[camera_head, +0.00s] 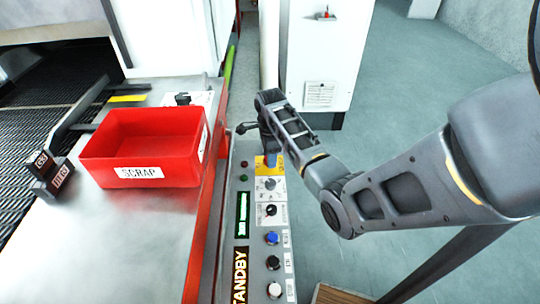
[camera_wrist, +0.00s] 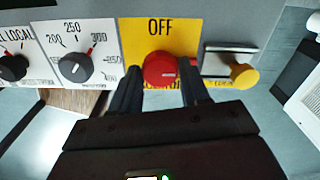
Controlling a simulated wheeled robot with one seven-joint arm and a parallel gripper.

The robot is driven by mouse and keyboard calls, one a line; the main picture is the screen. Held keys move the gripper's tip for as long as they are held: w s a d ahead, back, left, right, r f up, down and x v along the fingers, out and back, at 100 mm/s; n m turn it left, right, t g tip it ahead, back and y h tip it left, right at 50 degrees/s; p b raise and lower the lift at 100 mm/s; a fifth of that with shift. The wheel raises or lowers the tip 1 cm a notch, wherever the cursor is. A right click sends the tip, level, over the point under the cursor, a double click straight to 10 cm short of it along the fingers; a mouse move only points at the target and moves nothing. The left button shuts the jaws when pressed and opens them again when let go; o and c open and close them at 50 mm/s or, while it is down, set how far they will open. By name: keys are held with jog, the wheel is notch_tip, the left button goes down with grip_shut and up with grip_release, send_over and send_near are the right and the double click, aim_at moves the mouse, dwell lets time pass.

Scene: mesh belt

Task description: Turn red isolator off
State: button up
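The red isolator knob (camera_wrist: 160,70) sits on a yellow plate (camera_wrist: 134,34) marked OFF above it. A small pale mark on the knob points roughly sideways to the right, not up at OFF. My gripper (camera_wrist: 160,78) has its two dark fingers apart, one on each side of the knob; whether they touch it cannot be told. In the head view my gripper (camera_head: 264,140) is over the far end of the control panel, above the yellow plate (camera_head: 261,173), and largely hides the knob.
Beside the plate are a dial (camera_wrist: 75,67) marked with numbers, a black selector (camera_wrist: 13,67) and a yellow-ended latch (camera_wrist: 243,76). Lower on the panel are blue (camera_head: 272,238), black and white buttons. A red SCRAP bin (camera_head: 141,174) stands left; open floor lies right.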

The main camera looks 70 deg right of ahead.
jog(key=c, duration=0.6)
jog(key=shift+w+r+n+p, duration=0.1)
jog(key=shift+r+n+p, duration=0.05)
jog(key=shift+n+p, duration=0.85)
jog(key=n+p, duration=0.2)
jog(key=n, duration=0.2)
jog(key=shift+n, duration=0.4)
jog(key=n+p, duration=0.1)
jog(key=n, duration=1)
jog(key=shift+w, duration=0.1)
